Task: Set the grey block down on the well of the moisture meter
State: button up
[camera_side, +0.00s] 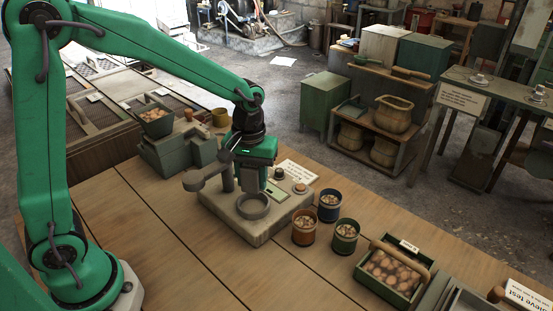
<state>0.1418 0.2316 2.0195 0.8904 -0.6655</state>
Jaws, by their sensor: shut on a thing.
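The moisture meter (240,226) is a pale, boxy device on the wooden bench in the side view. Its well (252,205) is a round grey ring at the front of its top. A grey swing arm (207,173) on a post stands at its left. My gripper (249,187) points down over the meter, just behind the well in the picture. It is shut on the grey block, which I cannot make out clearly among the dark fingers. I cannot tell how high the block is above the meter.
Three cups of kernels, brown (304,230), blue (329,206) and green (345,237), stand right of the meter. A green tray (400,292) of brown pieces lies farther right. A grey-green machine with a hopper (157,122) stands behind left. The front bench is clear.

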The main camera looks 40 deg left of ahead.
aim_at(252, 189)
jog(key=shift+f, duration=1.85)
jog(key=shift+f, duration=1.3)
dwell(0.8)
jog(key=o, duration=1.1)
jog(key=shift+c, duration=1.3)
